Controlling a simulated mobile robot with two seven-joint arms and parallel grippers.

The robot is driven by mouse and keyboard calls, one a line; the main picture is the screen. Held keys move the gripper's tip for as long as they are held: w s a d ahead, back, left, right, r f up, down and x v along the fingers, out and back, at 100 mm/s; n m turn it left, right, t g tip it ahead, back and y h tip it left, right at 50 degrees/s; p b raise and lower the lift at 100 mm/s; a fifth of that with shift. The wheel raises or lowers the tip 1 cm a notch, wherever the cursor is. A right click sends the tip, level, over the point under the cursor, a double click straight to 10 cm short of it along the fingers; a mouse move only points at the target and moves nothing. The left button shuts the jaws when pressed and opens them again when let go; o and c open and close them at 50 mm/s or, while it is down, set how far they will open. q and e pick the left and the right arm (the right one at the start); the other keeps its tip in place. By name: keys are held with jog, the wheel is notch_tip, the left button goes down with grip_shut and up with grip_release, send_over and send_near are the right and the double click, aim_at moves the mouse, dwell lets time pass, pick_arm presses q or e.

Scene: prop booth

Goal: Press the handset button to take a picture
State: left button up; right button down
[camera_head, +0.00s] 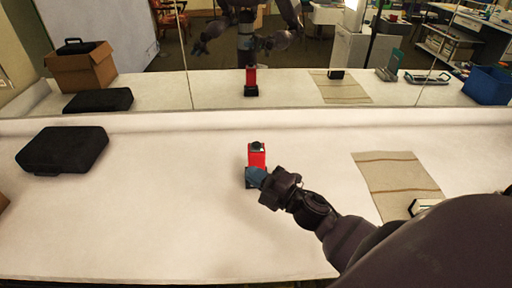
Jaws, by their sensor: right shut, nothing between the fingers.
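A red handset (256,156) with a black top (257,146) and a dark base stands upright near the middle of the white table. A small greenish spot shows on its top. My right gripper (256,176) is shut and empty, its blue-grey fingers low in front of the handset. The fingers hide part of its lower body and base. I cannot tell whether they touch it.
A black case (62,150) lies at the left of the table. A beige striped cloth (395,180) lies at the right, with a small white and dark item (424,206) on it, partly behind my arm. A mirror (300,85) stands along the back edge. The table between case and handset is clear.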

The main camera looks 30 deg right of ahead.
jog(key=w+a+r+n+g+y+b, duration=0.1)
jog(key=w+r+n+g+y, duration=0.3)
jog(key=n, duration=0.6)
jog(key=w+a+n+g+y+b, duration=0.15)
jog(key=n+g, duration=0.35)
jog(key=n, duration=0.6)
jog(key=w+d+r+n+h+b, duration=0.1)
jog(key=w+d+r+n+h, duration=0.1)
jog(key=w+d+n+h, duration=0.1)
jog(key=w+d+r+n+h+b, duration=0.2)
jog(key=w+d+h, duration=0.3)
jog(key=d+h, duration=0.3)
jog(key=shift+w+d+r+n+g, duration=0.3)
jog(key=shift+w+d+n, duration=0.1)
jog(key=shift+d, duration=0.35)
jog(key=shift+f, duration=0.2)
